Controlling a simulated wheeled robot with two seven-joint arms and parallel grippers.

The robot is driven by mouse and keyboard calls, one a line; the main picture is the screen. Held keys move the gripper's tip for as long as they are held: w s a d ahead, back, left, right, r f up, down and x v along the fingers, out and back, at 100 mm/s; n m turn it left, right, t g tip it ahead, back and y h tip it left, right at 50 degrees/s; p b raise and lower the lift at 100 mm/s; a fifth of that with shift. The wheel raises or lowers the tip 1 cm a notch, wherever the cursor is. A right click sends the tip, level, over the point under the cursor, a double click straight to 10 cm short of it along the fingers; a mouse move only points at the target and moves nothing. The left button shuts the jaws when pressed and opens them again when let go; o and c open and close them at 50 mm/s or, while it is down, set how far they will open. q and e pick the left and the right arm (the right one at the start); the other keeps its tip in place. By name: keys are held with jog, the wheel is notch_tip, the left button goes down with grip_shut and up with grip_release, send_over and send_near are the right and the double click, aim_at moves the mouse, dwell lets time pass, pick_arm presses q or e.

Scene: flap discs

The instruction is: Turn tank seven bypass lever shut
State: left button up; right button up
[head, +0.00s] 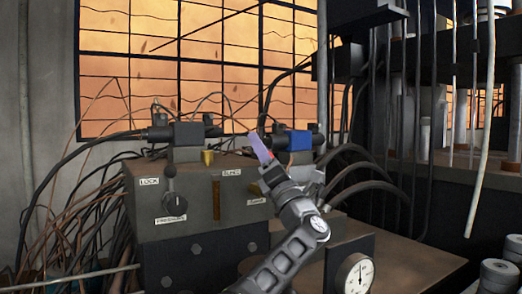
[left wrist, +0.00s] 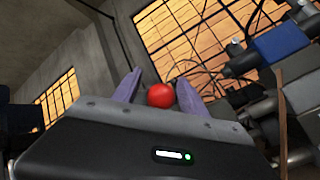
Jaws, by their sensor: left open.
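A red ball knob (left wrist: 160,95) shows in the left wrist view between the two purple fingers of my left gripper (left wrist: 155,88). The fingers are apart, with a gap on each side of the ball; I cannot tell how deep between them it sits. The lever's shaft is hidden, and I see no tank seven label. My right gripper is not in view.
The block carries a black knob (head: 174,205), small white labels and a brass fitting (head: 208,157). A blue valve part (head: 292,140) and black hoses (head: 370,190) lie close right of the gripper. A round gauge (head: 355,274) stands at the front. Loose cables crowd the left.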

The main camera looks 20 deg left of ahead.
pick_arm(q)
notch_tip(320, 180, up, 10)
jog(key=p, duration=0.7)
